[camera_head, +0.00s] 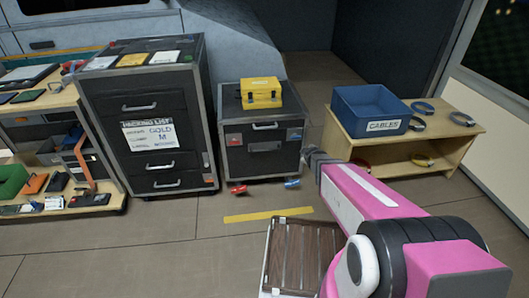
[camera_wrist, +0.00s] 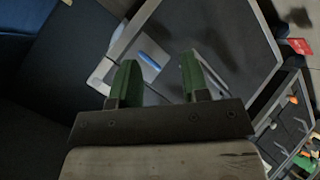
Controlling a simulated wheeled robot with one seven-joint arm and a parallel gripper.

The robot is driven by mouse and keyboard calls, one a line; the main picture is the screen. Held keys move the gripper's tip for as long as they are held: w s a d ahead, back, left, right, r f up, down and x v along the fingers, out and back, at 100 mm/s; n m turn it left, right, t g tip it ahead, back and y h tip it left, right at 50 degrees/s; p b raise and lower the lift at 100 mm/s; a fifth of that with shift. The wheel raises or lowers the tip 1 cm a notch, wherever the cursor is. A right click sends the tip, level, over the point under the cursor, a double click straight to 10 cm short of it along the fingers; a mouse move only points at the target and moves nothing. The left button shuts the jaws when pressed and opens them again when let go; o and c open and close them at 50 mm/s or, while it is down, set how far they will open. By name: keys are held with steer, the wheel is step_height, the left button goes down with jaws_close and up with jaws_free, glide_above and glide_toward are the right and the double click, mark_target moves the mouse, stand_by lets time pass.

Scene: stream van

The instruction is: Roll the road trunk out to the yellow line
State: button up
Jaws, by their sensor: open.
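The smaller black trunk (camera_head: 264,157) with grey metal edges stands on the floor between the tall drawer trunk and the wooden bench. A silver handle (camera_head: 265,126) is on its front, and red and blue parts show at its foot. A yellow line (camera_head: 268,214) lies on the floor in front of it. My gripper (camera_head: 311,153) is beside the trunk's right front edge in the head view; its fingers are not clear there. In the wrist view my gripper (camera_wrist: 160,78) has two green fingers apart with nothing held between them. A dark panel with grey edges (camera_wrist: 205,40) lies beyond them.
A yellow case (camera_head: 261,93) sits on the smaller trunk. The tall trunk (camera_head: 150,120) stands left of it. A bench (camera_head: 445,149) with a blue cables bin (camera_head: 370,111) is at right. A slatted wooden surface (camera_head: 300,255) is in front.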

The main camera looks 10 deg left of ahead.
steer(key=w+a+f+n+t+y, duration=0.2)
steer(key=w+a+f+n+y, duration=0.1)
steer(key=a+n, duration=0.3)
steer(key=n+y, duration=0.6)
glide_toward(260, 143)
steer(key=s+d+f, duration=0.2)
steer(key=s+d, duration=0.1)
steer(key=d, duration=0.1)
steer(key=shift+g, duration=0.3)
steer(key=x, duration=1)
steer(key=shift+a+f, duration=0.15)
steer(key=shift+a, duration=0.3)
steer(key=shift+c, duration=0.2)
jaws_close()
